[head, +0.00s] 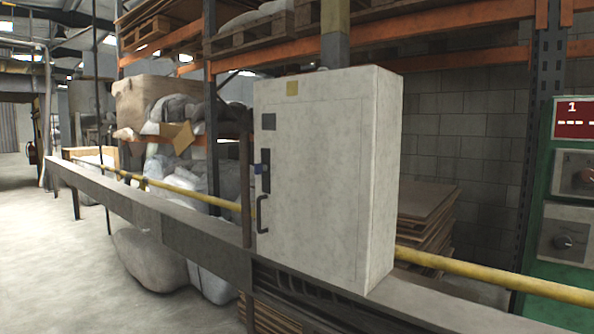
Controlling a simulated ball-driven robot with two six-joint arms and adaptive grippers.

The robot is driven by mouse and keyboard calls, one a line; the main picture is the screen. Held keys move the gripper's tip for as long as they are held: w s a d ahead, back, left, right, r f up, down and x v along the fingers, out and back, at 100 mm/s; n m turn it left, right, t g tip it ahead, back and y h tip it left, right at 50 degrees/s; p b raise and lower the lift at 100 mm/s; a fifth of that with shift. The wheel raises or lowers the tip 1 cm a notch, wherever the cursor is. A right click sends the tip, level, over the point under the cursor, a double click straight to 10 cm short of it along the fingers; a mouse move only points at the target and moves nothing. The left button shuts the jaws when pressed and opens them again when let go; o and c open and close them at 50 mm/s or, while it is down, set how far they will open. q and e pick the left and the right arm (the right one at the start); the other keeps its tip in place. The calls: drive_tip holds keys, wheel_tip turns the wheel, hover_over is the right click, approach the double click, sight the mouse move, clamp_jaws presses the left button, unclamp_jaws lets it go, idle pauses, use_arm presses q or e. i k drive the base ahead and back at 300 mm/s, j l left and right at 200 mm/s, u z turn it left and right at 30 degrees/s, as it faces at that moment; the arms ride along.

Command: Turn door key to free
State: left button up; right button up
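A pale grey metal cabinet (330,170) stands on a beam in the middle of the head view. Its door faces the left front and looks shut. A small blue key (259,168) sticks out at a dark lock plate (266,171) on the door's left side. A dark bar handle (262,213) is below the lock. Which way the key is turned is too small to tell. Neither of my grippers shows in this view.
A grey steel beam (150,215) and a yellow rail (470,273) run past the cabinet. A green panel (540,200) with knobs stands at the far right. Racking with sacks (205,185) is behind. Open floor (45,260) lies at the left.

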sight(259, 168)
drive_tip(key=i+j, duration=0.15)
drive_tip(key=j, duration=0.15)
drive_tip(key=i+j+z, duration=0.15)
drive_tip(key=i+j, duration=0.15)
drive_tip(key=j, duration=0.3)
drive_tip(key=i+j+z, duration=0.15)
drive_tip(key=j, duration=0.15)
